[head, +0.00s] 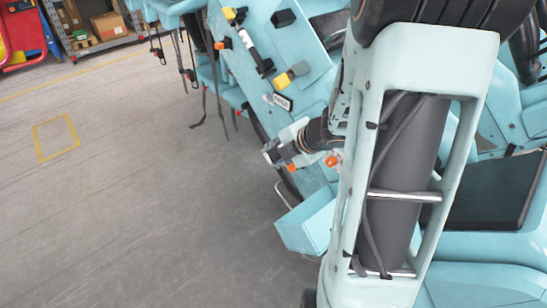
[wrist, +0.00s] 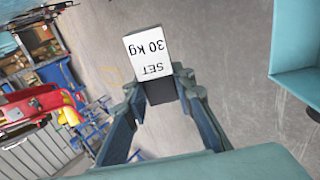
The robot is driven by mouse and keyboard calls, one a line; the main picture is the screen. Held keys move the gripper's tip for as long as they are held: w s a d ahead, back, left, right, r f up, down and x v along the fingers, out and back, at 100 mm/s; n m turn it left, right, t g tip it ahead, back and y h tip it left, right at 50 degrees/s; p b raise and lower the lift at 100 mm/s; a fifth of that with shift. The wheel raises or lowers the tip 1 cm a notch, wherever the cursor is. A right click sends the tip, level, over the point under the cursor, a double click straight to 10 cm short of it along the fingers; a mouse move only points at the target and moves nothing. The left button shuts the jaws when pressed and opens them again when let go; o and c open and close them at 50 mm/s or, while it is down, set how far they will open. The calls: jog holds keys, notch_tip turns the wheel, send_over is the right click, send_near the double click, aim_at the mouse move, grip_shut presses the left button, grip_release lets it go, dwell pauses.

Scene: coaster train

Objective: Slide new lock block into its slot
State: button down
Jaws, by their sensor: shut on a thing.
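My gripper (wrist: 160,95) is shut on a dark block (wrist: 160,90) with a white face that reads "SET 30 kg" upside down in the wrist view. A finger lies on each side of the block. In the head view my gripper (head: 279,154) is small and partly blocked by my arm, beside the teal train side (head: 262,88). It seems to be over or near the grey floor. A yellow and grey block (head: 290,75) and a black block (head: 283,18) are on the train. I cannot tell which opening is the slot.
A teal open box (head: 306,226) is below my gripper; a teal box (wrist: 298,45) also shows at right in the wrist view. Dark straps (head: 203,95) hang from the train. A shelf with cartons (head: 108,25) stands at the back left. The floor at left is clear.

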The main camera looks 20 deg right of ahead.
jog(key=shift+r, duration=0.15)
jog(key=shift+w+d+p, duration=0.1)
jog(key=shift+d+p, duration=0.3)
jog(key=shift+d, duration=0.05)
jog(key=shift+w+d+p, duration=0.3)
jog(key=shift+d, duration=0.45)
jog(key=shift+w+d+p, duration=0.25)
jog(key=shift+d+p, duration=0.05)
jog(key=shift+d, duration=0.5)
jog(key=shift+w+d+p, duration=0.3)
jog(key=shift+d, duration=0.45)
jog(key=shift+w+d+p, duration=0.3)
jog(key=shift+d+p, duration=0.2)
jog(key=shift+d, duration=0.3)
jog(key=shift+w+d+p, duration=0.25)
jog(key=shift+d+p, duration=0.25)
jog(key=shift+d, duration=0.25)
jog(key=shift+w+d+p, duration=0.3)
jog(key=shift+d+p, duration=0.2)
jog(key=shift+d, duration=0.3)
jog(key=c, duration=1.5)
grip_release()
jog(key=shift+c, duration=0.2)
jog(key=v, duration=1.2)
